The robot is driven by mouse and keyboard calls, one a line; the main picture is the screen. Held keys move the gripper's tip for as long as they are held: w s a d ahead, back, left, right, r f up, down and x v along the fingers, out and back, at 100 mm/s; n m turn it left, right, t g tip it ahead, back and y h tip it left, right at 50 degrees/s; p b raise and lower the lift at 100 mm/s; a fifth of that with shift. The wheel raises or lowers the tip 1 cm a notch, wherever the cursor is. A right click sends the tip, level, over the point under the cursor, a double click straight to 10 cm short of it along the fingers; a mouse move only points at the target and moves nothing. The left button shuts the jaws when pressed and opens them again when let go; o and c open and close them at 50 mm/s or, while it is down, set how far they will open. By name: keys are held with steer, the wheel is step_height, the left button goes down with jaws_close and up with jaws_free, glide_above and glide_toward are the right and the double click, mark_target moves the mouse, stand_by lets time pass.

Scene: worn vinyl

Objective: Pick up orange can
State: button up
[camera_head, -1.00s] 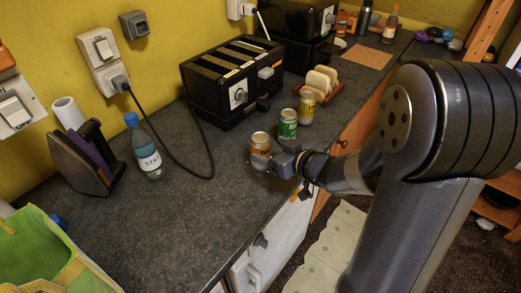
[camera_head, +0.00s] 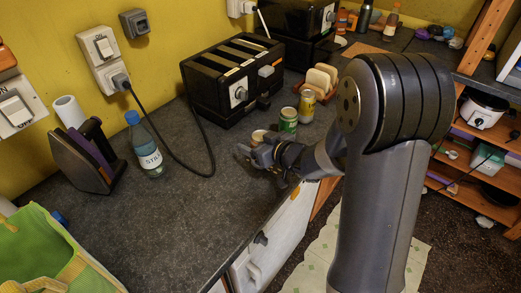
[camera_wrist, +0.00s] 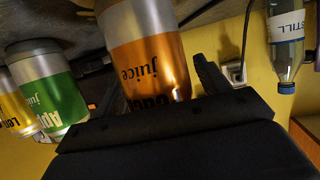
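The orange juice can (camera_wrist: 148,60) fills the middle of the wrist view, which shows it upside down, between the two fingers of my gripper (camera_wrist: 155,95). A finger shows on each side of it, spread apart, and I cannot tell whether either touches the can. In the head view, my gripper (camera_head: 255,152) is low over the counter and hides most of the orange can (camera_head: 259,134), with only its upper part showing. The can appears to stand on the counter.
A green apple can (camera_head: 288,119) and a yellow can (camera_head: 307,105) stand just behind the orange one. A black toaster (camera_head: 232,82) and its cord are at the back. A water bottle (camera_head: 145,148) stands to the left. The counter between is clear.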

steer(key=c, duration=1.1)
steer(key=shift+o, duration=0.2)
steer(key=shift+r, duration=0.1)
